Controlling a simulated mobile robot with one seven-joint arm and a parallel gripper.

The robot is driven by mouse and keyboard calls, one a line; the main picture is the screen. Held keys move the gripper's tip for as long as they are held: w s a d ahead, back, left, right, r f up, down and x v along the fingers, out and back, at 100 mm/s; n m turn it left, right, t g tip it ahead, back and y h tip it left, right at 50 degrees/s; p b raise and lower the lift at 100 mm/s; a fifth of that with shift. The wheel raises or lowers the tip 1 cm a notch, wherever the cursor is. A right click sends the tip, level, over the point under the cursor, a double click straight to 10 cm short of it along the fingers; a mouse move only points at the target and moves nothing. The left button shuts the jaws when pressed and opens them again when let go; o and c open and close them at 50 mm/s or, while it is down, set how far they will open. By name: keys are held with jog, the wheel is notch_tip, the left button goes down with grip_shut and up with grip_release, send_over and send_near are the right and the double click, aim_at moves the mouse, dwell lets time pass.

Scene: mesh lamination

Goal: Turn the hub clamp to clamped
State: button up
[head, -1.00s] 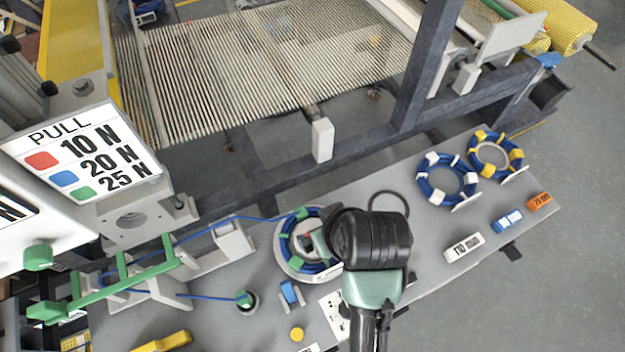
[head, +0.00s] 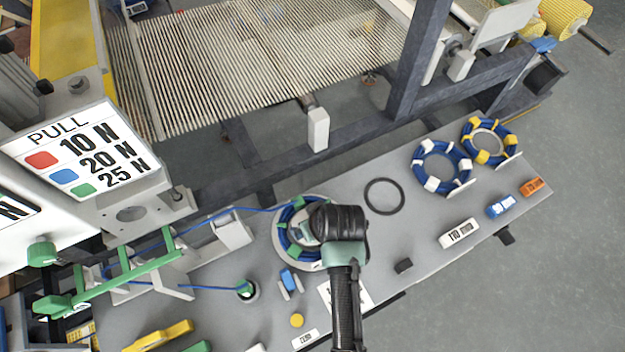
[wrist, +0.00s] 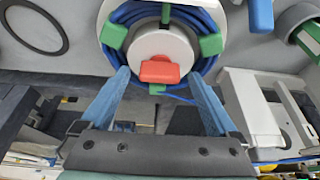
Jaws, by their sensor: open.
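The hub clamp, a red knob (wrist: 160,70) on a pale round hub (wrist: 172,45), shows in the wrist view. Around the hub is a blue coil (wrist: 128,16) with green clips; the coil also shows in the head view (head: 283,238), partly covered by my arm. In the wrist view my gripper (wrist: 160,84) is open, its two blue fingers apart, one on each side below the red knob. In the head view my arm hides the fingers and the knob.
A black ring (head: 384,181) lies right of the hub on the grey table. Two blue coils, one with white clips (head: 420,172) and one with yellow (head: 488,124), lie farther right. A green guide (head: 125,272) and a blue line stand left. A small blue piece (head: 289,281) is close by.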

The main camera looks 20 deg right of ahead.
jog(key=shift+w+f, duration=0.2)
jog(key=shift+f, duration=0.15)
jog(key=c, duration=1.4)
